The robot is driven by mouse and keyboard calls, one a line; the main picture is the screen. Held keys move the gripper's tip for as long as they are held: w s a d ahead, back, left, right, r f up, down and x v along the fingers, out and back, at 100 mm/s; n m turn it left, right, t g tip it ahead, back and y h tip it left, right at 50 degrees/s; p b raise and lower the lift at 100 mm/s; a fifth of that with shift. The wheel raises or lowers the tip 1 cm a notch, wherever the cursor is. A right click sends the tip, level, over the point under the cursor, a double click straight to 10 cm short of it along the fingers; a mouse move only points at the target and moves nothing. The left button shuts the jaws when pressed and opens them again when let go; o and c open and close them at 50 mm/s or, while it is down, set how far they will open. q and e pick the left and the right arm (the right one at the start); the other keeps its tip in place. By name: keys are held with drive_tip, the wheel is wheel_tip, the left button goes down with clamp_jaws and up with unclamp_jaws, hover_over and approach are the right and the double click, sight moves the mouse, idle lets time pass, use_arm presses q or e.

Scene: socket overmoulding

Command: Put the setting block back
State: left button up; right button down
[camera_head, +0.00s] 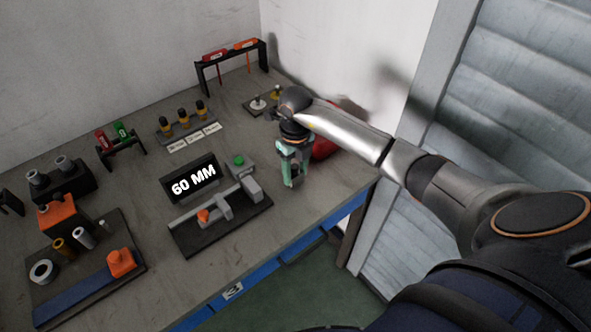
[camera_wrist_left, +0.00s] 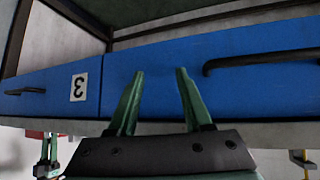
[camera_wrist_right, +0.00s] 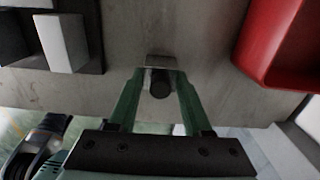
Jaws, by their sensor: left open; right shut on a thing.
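My right gripper (camera_head: 293,178) hangs over the bench's right part, right of the measuring fixture. It is shut on a small grey block with a dark round end, which I take to be the setting block (camera_wrist_right: 160,64); it also shows between the fingers in the right wrist view (camera_wrist_right: 157,92). In the head view the fingers mostly hide it. My left gripper (camera_wrist_left: 155,75) is open and empty, facing blue drawers (camera_wrist_left: 215,80).
A red bin (camera_wrist_right: 275,45) stands right of my right gripper. A small plate with knobs (camera_head: 259,105) lies behind it. Bare bench lies around the fixture.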

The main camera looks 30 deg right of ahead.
sight(296, 168)
drive_tip(key=shift+f, duration=0.1)
drive_tip(key=c, duration=0.8)
unclamp_jaws()
drive_tip(key=shift+f, duration=0.1)
drive_tip(key=o, duration=0.5)
drive_tip(key=shift+c, duration=0.2)
drive_tip(key=shift+r, duration=0.75)
wheel_tip(296, 168, up, 11)
drive_tip(key=b, duration=0.1)
drive_tip(key=shift+s+f, duration=0.1)
